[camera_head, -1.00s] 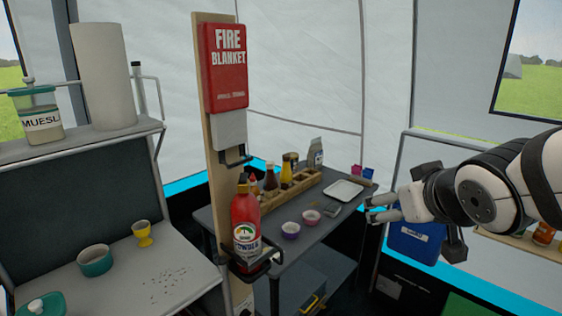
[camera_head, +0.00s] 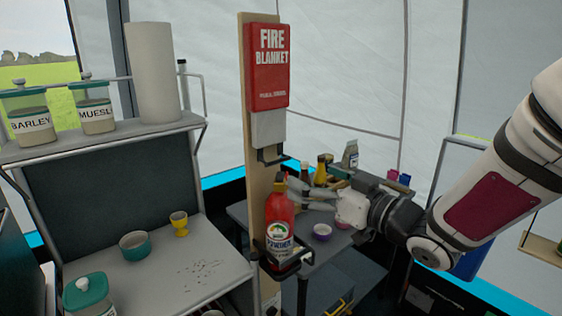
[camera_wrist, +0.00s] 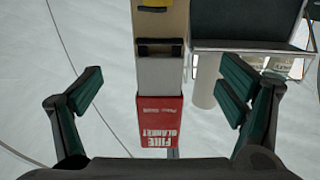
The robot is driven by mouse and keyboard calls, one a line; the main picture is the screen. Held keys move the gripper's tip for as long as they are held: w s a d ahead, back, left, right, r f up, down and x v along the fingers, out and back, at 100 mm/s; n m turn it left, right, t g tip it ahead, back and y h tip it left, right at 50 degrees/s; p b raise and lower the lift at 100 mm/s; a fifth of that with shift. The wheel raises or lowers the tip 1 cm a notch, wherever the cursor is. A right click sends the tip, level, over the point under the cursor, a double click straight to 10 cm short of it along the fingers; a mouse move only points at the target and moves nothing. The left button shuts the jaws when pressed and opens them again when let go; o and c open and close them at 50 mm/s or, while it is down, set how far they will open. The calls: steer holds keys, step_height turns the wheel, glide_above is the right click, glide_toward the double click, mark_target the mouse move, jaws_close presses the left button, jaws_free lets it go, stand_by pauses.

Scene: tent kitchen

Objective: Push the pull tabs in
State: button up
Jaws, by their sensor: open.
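The red fire blanket case (camera_head: 268,68) hangs on a tall wooden post, with a pale grey section (camera_head: 268,128) below it. A dark bracket-like piece (camera_head: 270,156) sits under that; I cannot tell whether it is the pull tabs. In the wrist view the red case (camera_wrist: 160,118) appears upside down, with the dark piece (camera_wrist: 160,47) above it. My gripper (camera_head: 291,191) is open and empty, right of the post and close beside the red extinguisher bottle in the picture. The wrist view shows my gripper's fingers (camera_wrist: 162,76) spread on either side of the post, apart from it.
A red bottle (camera_head: 280,215) stands in a black holder low on the post. Left is a shelf unit with jars (camera_head: 97,115), a paper roll (camera_head: 155,75), a teal bowl (camera_head: 135,244) and a yellow egg cup (camera_head: 180,222). A dark table with condiments is behind my gripper.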

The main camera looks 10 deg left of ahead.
mark_target(279, 162)
steer(key=x, duration=1.2)
steer(key=shift+w+p, duration=0.1)
steer(key=shift+p, duration=0.3)
steer(key=c, duration=1.7)
step_height(279, 162, up, 9)
steer(key=shift+a+f+p, duration=0.1)
steer(key=shift+f+p, duration=0.1)
steer(key=shift+p, duration=0.95)
steer(key=shift+c, duration=0.3)
steer(key=o, duration=1.8)
steer(key=shift+c, duration=0.2)
steer(key=shift+f, duration=0.1)
